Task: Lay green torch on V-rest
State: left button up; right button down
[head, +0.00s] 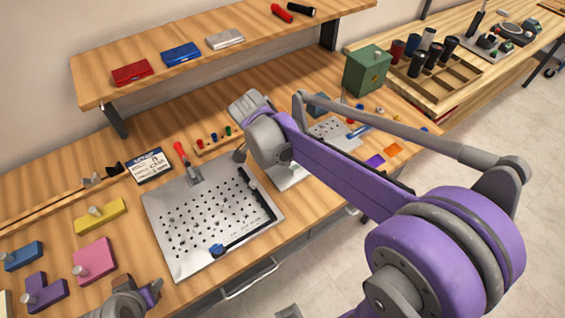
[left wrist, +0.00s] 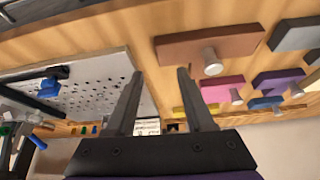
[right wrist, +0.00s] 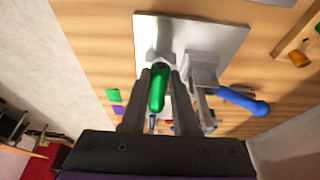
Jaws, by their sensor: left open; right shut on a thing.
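The green torch (right wrist: 157,88) is between the fingers of my right gripper (right wrist: 160,75) in the right wrist view, and the gripper is shut on it. Its far end points at a small grey block, probably the V-rest (right wrist: 160,54), on a light metal plate (right wrist: 222,35). I cannot tell whether torch and block touch. In the head view my purple right arm hides the torch and that gripper's fingers. My left gripper (left wrist: 160,75) is open and empty, above the bench near a brown block (left wrist: 225,45).
A clamp with a blue handle (right wrist: 242,100) stands beside the torch, close to the right finger. A perforated plate (head: 190,225) with a red-handled clamp (head: 181,152) lies left of my right arm. Coloured blocks, such as a pink one (head: 94,260), lie at the front left.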

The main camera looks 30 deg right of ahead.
pick_arm(q)
jog(key=shift+f, duration=0.15)
pick_arm(e)
jog(key=shift+f, duration=1.85)
pick_arm(q)
jog(key=shift+f, duration=0.1)
pick_arm(e)
jog(key=shift+w, duration=0.1)
pick_arm(q)
jog(key=shift+f, duration=0.1)
pick_arm(e)
jog(key=shift+f, duration=0.2)
jog(key=c, duration=0.7)
grip_release()
jog(key=shift+r, duration=0.15)
